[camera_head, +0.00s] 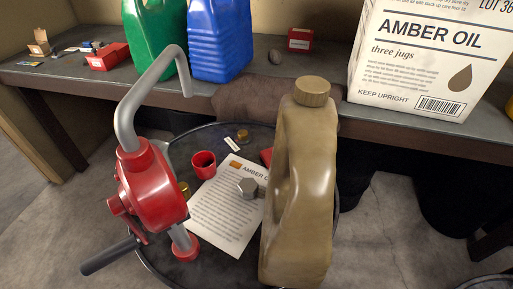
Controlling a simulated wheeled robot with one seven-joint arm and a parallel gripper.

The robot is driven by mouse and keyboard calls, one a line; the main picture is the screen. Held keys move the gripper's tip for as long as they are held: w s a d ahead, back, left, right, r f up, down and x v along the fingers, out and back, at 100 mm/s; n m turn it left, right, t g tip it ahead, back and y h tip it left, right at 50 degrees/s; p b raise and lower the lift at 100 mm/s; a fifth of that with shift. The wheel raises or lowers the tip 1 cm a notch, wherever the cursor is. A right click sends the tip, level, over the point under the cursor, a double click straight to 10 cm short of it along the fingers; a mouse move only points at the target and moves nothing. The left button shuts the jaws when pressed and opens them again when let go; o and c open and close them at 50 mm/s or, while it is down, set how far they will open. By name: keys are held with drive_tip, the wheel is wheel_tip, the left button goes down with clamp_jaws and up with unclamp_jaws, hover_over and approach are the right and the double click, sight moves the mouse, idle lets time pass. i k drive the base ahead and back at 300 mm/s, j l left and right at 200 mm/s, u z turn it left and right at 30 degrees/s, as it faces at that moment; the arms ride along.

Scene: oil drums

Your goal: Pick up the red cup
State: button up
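The red cup (204,164) is small and stands on the dark round drum top (215,138). It is just right of the red hand pump and at the upper left edge of a printed paper sheet (228,205). Its open mouth shows and looks dark inside. My gripper is not in view.
A red pump (153,190) with a grey spout stands left of the cup, and a tall tan jug (302,190) stands to its right. A hex bolt (248,187) lies on the paper. Behind is a bench (60,75) with jugs and a large carton (430,55).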

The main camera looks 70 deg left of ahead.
sight(204, 162)
drive_tip(key=u, duration=1.95)
drive_tip(key=i+j+z, duration=0.15)
drive_tip(key=j, duration=0.4)
drive_tip(key=i+j+z, duration=0.15)
drive_tip(key=j, duration=0.4)
drive_tip(key=i+j+z, duration=0.15)
drive_tip(key=j, duration=0.45)
drive_tip(key=i+j+z, duration=0.1)
drive_tip(key=j, duration=0.5)
drive_tip(key=i+j+z, duration=0.15)
drive_tip(key=j, duration=0.45)
drive_tip(key=i+j+z, duration=0.1)
drive_tip(key=j, duration=0.25)
drive_tip(key=i+j, duration=0.2)
drive_tip(key=j, duration=0.15)
drive_tip(key=z, duration=0.05)
